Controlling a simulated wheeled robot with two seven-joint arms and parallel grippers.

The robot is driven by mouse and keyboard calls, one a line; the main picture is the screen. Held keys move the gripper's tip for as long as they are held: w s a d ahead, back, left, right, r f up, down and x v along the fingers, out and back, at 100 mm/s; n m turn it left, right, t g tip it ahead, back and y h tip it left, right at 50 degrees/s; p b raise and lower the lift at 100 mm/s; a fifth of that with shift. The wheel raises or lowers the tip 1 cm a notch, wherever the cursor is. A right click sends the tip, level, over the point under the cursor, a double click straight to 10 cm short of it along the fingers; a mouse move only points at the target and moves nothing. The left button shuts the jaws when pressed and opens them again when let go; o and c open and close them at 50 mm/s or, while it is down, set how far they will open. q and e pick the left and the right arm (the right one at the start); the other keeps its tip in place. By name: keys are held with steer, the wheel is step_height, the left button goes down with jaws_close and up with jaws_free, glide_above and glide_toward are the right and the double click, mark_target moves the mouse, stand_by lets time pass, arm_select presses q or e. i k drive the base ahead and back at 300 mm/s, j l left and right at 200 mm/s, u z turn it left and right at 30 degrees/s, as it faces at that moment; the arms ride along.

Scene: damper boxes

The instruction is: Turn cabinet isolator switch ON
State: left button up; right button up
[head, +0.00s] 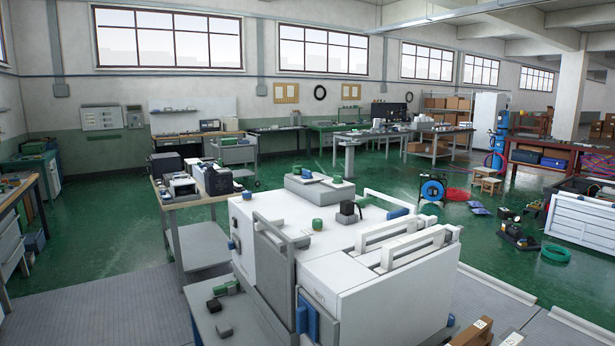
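A large white cabinet-like unit (270,240) stands in the foreground, with grey and white boxes on it. A small black part (348,212) stands upright on its top. A green round knob-like part (317,224) sits near it on the top. A grey block with green parts (319,187) lies at the back of the top. I cannot tell which part, if any, is the isolator switch, or its position. A grey panel (102,118) hangs on the far left wall, too small to read. Neither of my grippers is in view.
A grey bench with small dark parts (222,316) is at the front left of the unit. A wheeled-looking table with black devices (190,203) stands behind it. A blue reel (432,190), a red hose and tools lie on the green floor at right. Open floor lies at left.

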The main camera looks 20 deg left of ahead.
mark_target(306, 174)
steer(key=k+l+z, duration=0.15)
steer(key=k+z, duration=0.3)
steer(key=k, duration=0.2)
steer(key=z, duration=0.45)
steer(key=j+z, duration=0.1)
steer(key=z, duration=0.75)
steer(key=j+z, duration=0.1)
steer(key=z, duration=0.3)
steer(key=k+j, duration=0.15)
steer(key=j, duration=0.4)
steer(key=k+j, duration=0.2)
steer(key=j, duration=0.3)
steer(key=k+j+z, duration=0.1)
steer(key=j, duration=0.45)
steer(key=k+j, duration=0.25)
steer(key=j, duration=0.3)
steer(key=k+j, duration=0.2)
steer(key=j, duration=0.3)
steer(key=k+j, duration=0.2)
steer(key=j, duration=0.3)
steer(key=k+j+z, duration=0.1)
steer(key=j, duration=0.45)
steer(key=k+j, duration=0.3)
steer(key=j, duration=0.2)
